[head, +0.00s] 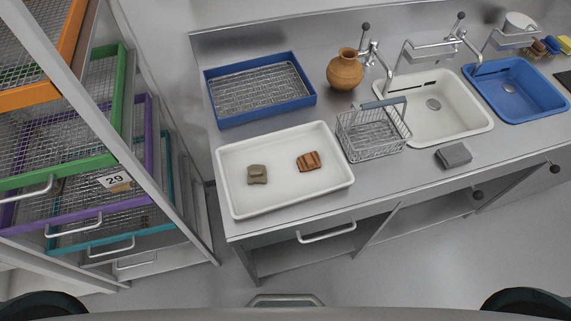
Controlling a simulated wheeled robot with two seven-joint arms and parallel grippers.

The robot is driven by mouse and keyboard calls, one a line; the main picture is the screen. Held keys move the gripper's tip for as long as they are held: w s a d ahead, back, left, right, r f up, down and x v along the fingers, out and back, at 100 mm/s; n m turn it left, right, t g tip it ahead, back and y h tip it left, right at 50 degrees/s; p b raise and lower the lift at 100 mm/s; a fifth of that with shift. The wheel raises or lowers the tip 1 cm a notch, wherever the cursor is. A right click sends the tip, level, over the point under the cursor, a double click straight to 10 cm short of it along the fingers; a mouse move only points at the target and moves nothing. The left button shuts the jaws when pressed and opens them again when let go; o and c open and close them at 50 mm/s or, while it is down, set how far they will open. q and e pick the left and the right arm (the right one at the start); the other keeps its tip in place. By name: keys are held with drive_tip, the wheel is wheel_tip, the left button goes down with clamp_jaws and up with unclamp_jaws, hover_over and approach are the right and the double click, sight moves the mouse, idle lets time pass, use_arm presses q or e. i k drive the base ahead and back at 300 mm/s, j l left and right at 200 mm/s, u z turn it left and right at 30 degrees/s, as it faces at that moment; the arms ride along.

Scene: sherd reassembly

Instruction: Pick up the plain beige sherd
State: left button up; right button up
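A plain beige-brown sherd (257,175) lies flat in the left part of a white tray (229,203) on the steel counter. A second sherd (308,162), orange-brown with dark stripes, lies to its right in the same tray. The two sherds are apart, with bare tray around each. Neither of my grippers is in view.
A blue-rimmed mesh tray (311,101) and a clay jar (345,70) stand behind the tray. A wire basket (372,143) stands close to its right. A white sink (450,125) and blue sink (515,90) lie farther right. A rack (178,150) with mesh drawers stands left.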

sight(256, 173)
drive_tip(key=k+l, duration=0.3)
drive_tip(key=l, duration=0.15)
drive_tip(key=k+l, duration=0.3)
drive_tip(key=l, duration=0.2)
drive_tip(key=k+l, duration=0.3)
drive_tip(key=l, duration=0.15)
drive_tip(key=k+l, duration=0.25)
drive_tip(key=l, duration=0.25)
